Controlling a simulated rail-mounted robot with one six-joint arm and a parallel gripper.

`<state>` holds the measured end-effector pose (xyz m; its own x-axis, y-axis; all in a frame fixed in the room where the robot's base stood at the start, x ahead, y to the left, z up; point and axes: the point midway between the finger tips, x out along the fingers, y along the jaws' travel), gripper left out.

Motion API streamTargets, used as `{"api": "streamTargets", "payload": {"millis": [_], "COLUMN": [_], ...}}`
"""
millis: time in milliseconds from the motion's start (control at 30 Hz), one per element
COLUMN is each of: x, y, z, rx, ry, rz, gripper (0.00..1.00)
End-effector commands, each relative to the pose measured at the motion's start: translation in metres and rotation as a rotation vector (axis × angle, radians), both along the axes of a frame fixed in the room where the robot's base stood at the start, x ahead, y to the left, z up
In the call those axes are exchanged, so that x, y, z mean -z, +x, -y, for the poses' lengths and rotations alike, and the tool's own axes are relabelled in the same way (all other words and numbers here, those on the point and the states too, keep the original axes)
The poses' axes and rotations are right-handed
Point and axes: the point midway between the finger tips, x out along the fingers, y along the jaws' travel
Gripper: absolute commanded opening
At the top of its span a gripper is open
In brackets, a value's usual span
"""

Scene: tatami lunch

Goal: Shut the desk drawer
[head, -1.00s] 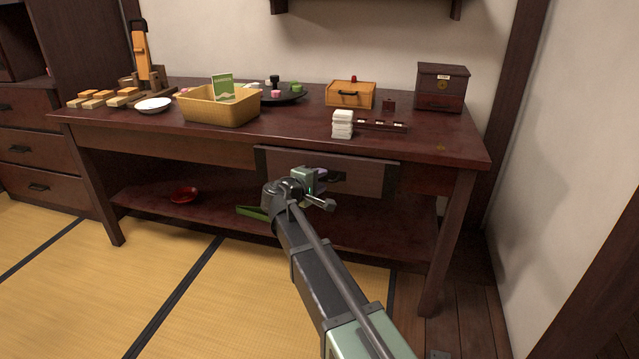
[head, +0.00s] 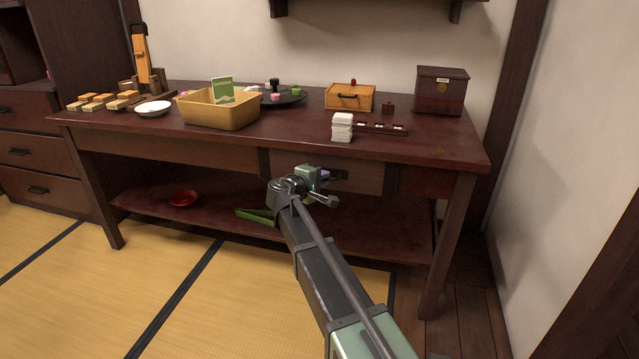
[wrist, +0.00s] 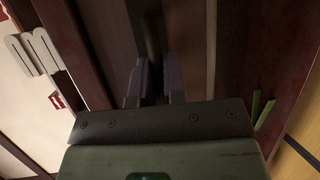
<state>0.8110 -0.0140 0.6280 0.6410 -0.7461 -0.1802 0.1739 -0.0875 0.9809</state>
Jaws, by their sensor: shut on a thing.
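The desk (head: 445,150) is dark reddish wood and stands against the wall. Its drawer (head: 368,180) is at the right of centre under the top, and its front looks about level with the desk's front. Any small gap left is too fine to tell. My gripper (head: 326,176) is at the drawer front, shut on the dark drawer handle (head: 341,175). In the wrist view, the gripper's two purple-grey fingers (wrist: 158,85) stand on either side of the dark handle bar (wrist: 150,30).
Tatami floor in front is clear.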

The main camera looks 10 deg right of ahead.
Motion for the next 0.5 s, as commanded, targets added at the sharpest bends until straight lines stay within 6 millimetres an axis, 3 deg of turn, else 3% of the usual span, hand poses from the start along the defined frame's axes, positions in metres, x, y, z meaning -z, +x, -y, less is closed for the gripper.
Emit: {"api": "streamTargets", "payload": {"millis": [100, 333, 367, 500], "x": [-0.0001, -0.0005, -0.0006, -0.0006], "y": [0.0128, 0.0137, 0.0138, 0.0135], "z": [0.0056, 0.0059, 0.0059, 0.0060], "rx": [0.001, -0.001, -0.002, -0.001], "ry": [-0.001, -0.002, -0.002, -0.002], "rz": [-0.001, 0.001, 0.001, 0.001], "gripper": [0.00, 0.00, 0.15, 0.36]}}
